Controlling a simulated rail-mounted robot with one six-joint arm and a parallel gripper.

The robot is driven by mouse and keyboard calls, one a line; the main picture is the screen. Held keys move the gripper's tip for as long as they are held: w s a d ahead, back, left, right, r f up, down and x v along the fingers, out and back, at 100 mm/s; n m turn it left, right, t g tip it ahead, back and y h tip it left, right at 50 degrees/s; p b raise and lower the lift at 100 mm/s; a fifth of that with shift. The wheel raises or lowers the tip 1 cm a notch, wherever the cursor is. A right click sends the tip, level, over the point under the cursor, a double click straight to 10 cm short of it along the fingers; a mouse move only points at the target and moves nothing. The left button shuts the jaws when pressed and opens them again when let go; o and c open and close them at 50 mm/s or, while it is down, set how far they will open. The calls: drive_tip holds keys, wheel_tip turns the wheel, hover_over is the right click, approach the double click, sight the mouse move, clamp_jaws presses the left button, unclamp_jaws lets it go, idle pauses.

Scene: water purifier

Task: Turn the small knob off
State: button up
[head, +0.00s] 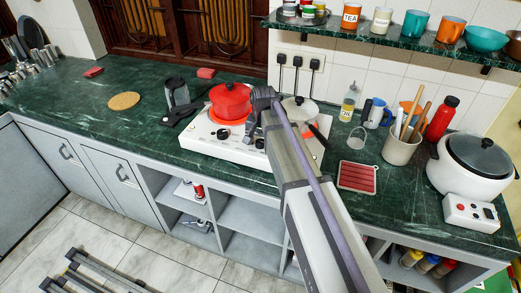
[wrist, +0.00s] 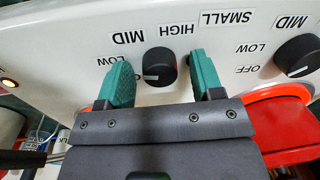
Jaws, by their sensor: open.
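In the wrist view a black round knob (wrist: 160,67) with a white pointer line sits on a white panel, between the two teal fingers of my gripper (wrist: 158,80). The fingers are apart, with a gap on each side of the knob. LOW, MID and HIGH are printed around it, upside down in this view. A SMALL label (wrist: 228,18) is printed between this knob and a second black knob (wrist: 297,55) at the right. In the head view my gripper (head: 262,98) is over the white stove (head: 200,140); its fingertips are hard to make out.
A red pot (head: 230,100) stands on the stove's left, and a lidded grey pot (head: 299,108) stands on its right beside my arm. An orange light (wrist: 8,83) glows on the panel. A utensil crock (head: 402,148) and a rice cooker (head: 470,170) stand at the right.

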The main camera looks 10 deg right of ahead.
drive_tip(key=shift+r, duration=0.1)
drive_tip(key=shift+c, duration=0.3)
drive_tip(key=c, duration=0.9)
drive_tip(key=shift+o, duration=0.2)
drive_tip(key=shift+n, duration=0.3)
drive_tip(key=n, duration=0.9)
drive_tip(key=shift+n, duration=0.3)
